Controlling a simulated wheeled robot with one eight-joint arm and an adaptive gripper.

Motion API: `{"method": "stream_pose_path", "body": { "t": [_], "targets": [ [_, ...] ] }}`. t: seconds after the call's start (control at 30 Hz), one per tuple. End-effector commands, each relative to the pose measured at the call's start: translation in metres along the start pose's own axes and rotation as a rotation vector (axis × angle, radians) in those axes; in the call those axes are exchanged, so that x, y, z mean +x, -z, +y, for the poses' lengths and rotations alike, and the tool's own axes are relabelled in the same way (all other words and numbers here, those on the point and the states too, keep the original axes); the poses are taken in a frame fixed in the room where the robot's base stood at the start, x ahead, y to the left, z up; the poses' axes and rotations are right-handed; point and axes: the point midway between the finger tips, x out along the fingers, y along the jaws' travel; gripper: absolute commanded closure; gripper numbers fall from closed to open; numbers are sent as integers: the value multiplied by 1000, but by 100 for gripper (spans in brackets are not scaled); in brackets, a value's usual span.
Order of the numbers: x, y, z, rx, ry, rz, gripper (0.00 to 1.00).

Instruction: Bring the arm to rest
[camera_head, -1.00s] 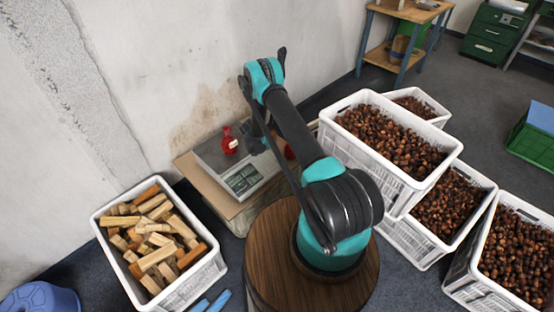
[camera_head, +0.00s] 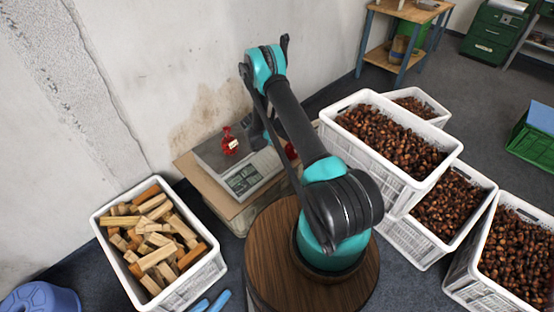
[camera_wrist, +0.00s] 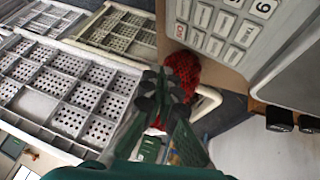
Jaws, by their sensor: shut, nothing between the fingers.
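My arm (camera_head: 296,118) is folded above the round wooden stand, its elbow raised high near the wall. In the wrist view my gripper (camera_wrist: 165,84) is shut and empty, its dark fingertips together. In the head view it is largely hidden by my arm. A red net bag (camera_wrist: 183,72) shows just beyond the fingertips; I cannot tell whether they touch. A grey scale (camera_head: 262,168) sits beside the wall, and its keypad (camera_wrist: 219,28) shows close to the fingers. A red bag with a white tag (camera_head: 229,141) sits on the scale.
White crates of chestnuts (camera_head: 438,175) stand on the right, one stacked up high. A white crate of wood pieces (camera_head: 205,272) stands at the lower left. The wall (camera_head: 190,60) is close behind the scale. A blue stool (camera_head: 40,300) is at the lower left corner.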

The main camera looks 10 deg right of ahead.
Motion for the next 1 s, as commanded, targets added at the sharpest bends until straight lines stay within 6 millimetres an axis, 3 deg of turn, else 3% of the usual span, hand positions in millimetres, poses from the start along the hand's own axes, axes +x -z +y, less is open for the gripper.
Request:
{"method": "stream_pose_path", "body": {
  "t": [0.27, 0.43, 0.67, 1.0],
  "targets": [
    [0, 0, 0, 0, 0, 0, 100],
    [-17, 12, 4, -28, 12, -12, 100],
    [-79, 53, 25, -146, 69, -59, 100],
    [-169, 102, 85, -335, 176, -115, 100]
  ]
}}
